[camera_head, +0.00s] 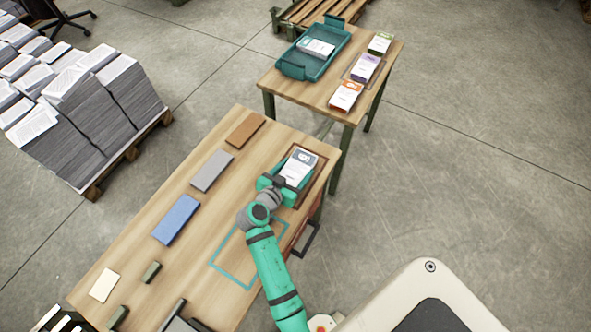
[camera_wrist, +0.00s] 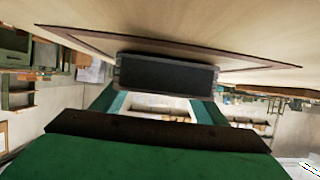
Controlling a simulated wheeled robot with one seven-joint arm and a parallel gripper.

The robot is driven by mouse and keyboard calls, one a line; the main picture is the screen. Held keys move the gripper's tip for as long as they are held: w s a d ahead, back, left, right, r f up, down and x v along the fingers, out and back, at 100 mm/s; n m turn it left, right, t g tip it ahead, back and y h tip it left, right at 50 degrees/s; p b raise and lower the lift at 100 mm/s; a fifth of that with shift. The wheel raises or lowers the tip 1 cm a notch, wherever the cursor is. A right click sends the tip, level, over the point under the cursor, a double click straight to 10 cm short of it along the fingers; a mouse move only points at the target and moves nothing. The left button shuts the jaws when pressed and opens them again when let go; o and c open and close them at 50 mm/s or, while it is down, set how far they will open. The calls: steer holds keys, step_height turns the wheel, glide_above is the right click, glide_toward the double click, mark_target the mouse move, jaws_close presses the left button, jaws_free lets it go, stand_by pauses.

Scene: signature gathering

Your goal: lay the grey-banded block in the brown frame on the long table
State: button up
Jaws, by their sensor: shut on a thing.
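The grey-banded block (camera_head: 302,157) has a white printed top with a grey band at its far end. My gripper (camera_head: 285,186) is shut on the block's near part and holds it over the brown frame (camera_head: 320,171) at the far right end of the long table (camera_head: 192,245). In the wrist view the block shows as a dark end face (camera_wrist: 166,73) between the two teal fingers (camera_wrist: 160,105). The brown frame (camera_wrist: 85,43) runs behind it on the tabletop. The block is close to the table, but I cannot tell whether it touches.
Brown (camera_head: 245,130), grey (camera_head: 212,170) and blue (camera_head: 176,219) flat blocks lie along the long table's left side. A teal outline (camera_head: 233,275) is on the table beside my arm. A second table (camera_head: 300,88) carries a teal tray (camera_head: 322,67) and several printed stacks.

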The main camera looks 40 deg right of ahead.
steer(key=o, duration=1.2)
steer(key=shift+f, duration=0.1)
steer(key=shift+o, duration=0.2)
steer(key=v, duration=1.2)
steer(key=shift+w+r, duration=0.1)
steer(key=shift+r, duration=0.1)
